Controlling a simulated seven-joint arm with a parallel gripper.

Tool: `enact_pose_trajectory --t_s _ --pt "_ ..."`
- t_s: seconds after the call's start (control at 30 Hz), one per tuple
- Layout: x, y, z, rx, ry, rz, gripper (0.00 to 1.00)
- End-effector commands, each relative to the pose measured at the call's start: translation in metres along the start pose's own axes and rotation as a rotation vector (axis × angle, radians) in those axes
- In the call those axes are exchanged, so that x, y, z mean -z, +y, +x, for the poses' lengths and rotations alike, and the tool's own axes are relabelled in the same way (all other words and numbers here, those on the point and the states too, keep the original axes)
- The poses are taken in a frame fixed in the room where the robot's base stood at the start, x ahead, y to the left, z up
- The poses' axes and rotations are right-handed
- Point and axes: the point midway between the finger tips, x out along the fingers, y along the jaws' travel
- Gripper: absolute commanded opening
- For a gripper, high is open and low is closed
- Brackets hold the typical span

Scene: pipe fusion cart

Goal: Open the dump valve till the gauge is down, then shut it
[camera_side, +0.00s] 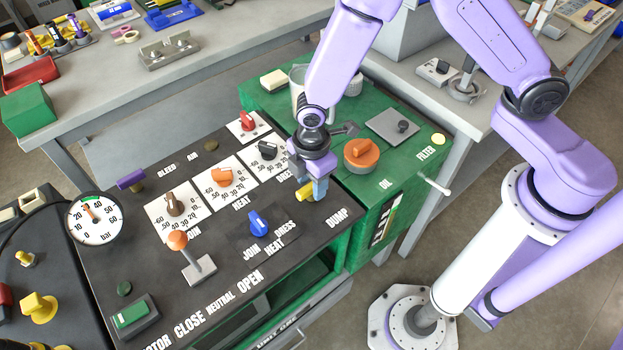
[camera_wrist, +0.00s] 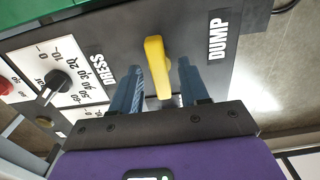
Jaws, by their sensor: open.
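The dump valve is a yellow lever handle (camera_side: 304,192) on the black panel beside the DUMP label; in the wrist view the handle (camera_wrist: 156,62) lies between my two blue fingers. My gripper (camera_side: 318,194) is open around the handle, one finger on each side, with a visible space to each finger in the wrist view (camera_wrist: 158,78). In the side view the fingers hide part of the handle. The round white pressure gauge (camera_side: 95,219), marked bar, is at the panel's left; its red needle points up and left, but the exact reading is too small to tell.
A blue knob (camera_side: 259,223) and an orange-topped lever (camera_side: 178,241) stand left of the valve. Dial knobs, one black (camera_side: 267,150), are behind it. An orange cap (camera_side: 361,153) sits on the green oil tank to the right. A green button (camera_side: 131,314) is at the front left.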

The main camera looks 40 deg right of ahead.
Motion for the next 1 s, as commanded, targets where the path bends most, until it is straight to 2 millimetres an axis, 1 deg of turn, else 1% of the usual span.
enact_pose_trajectory --t_s 0.13,0.17,0.2,0.3,0.67,0.87,1.0 --pt "0.0001 0.0001 -0.0002 0.000 0.000 0.000 0.45" --pt "0.0001 0.0001 -0.0002 0.000 0.000 0.000 0.41" --pt "0.0001 0.0001 -0.0002 0.000 0.000 0.000 0.28" --pt "0.0001 0.0001 -0.0003 0.000 0.000 0.000 0.00" --pt "0.0002 -0.0003 -0.0004 0.001 -0.001 0.031 0.00" --pt "0.0003 0.0000 -0.0005 0.000 -0.001 0.132 0.00" --pt "0.0001 -0.0001 -0.0006 0.000 -0.002 0.243 0.00"
